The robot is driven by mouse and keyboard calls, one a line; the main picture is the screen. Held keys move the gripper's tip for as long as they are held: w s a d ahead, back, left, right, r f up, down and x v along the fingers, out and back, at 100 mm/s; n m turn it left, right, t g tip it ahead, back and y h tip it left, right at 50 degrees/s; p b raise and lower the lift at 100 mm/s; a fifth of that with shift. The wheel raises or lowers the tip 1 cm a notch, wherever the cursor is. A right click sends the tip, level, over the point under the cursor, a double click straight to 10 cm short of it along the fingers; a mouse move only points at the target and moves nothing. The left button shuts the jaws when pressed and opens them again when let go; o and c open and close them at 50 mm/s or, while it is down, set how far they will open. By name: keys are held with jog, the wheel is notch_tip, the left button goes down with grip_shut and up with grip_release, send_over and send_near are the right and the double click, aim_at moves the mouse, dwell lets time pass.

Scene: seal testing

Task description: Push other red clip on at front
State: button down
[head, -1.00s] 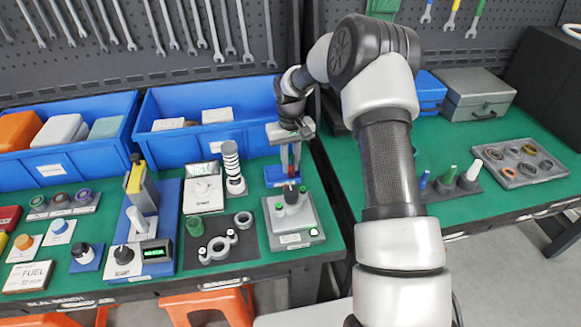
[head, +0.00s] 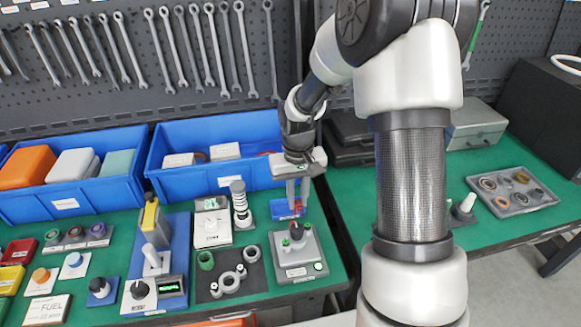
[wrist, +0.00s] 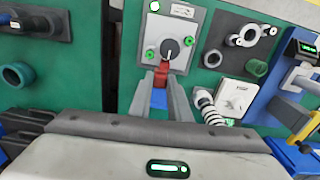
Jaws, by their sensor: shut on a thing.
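My gripper (head: 299,198) is shut on a red clip (wrist: 163,73), which sits between its fingertips (wrist: 163,88) in the wrist view. In the head view the gripper is above the right part of a small blue tray (head: 279,213), just behind the grey test fixture (head: 282,273). The fixture has a dark knob (wrist: 170,46) in the middle and a small green-ringed post on each side. In the wrist view the clip appears right at the knob's near side; whether it touches is unclear. A second red clip cannot be made out clearly.
A white ribbed cylinder (head: 240,200) and a white instrument (head: 212,222) stand left of the fixture. A dark mat (head: 240,283) holds grey ringed parts and a green ring (head: 206,261). A blue bin (head: 168,143) stands behind. A gap separates this bench from the right one.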

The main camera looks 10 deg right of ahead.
jog(key=s+p, duration=0.4)
jog(key=s, duration=0.5)
jog(key=shift+w+a+f+b, duration=0.15)
jog(key=shift+f+b, duration=0.45)
jog(key=shift+f, duration=0.35)
jog(key=shift+w+a+f+b, duration=0.15)
jog(key=shift+f+b, duration=0.45)
jog(key=shift+f, duration=0.4)
jog(key=shift+a+f+b, duration=0.15)
jog(key=shift+f+b, duration=0.45)
jog(key=shift+f, duration=0.35)
jog(key=shift+f+b, duration=1.5)
jog(key=shift+f, duration=0.15)
jog(key=c, duration=1.6)
grip_release()
jog(key=shift+o, duration=0.2)
jog(key=shift+r, duration=0.1)
notch_tip(320, 180, up, 7)
jog(key=p, duration=0.5)
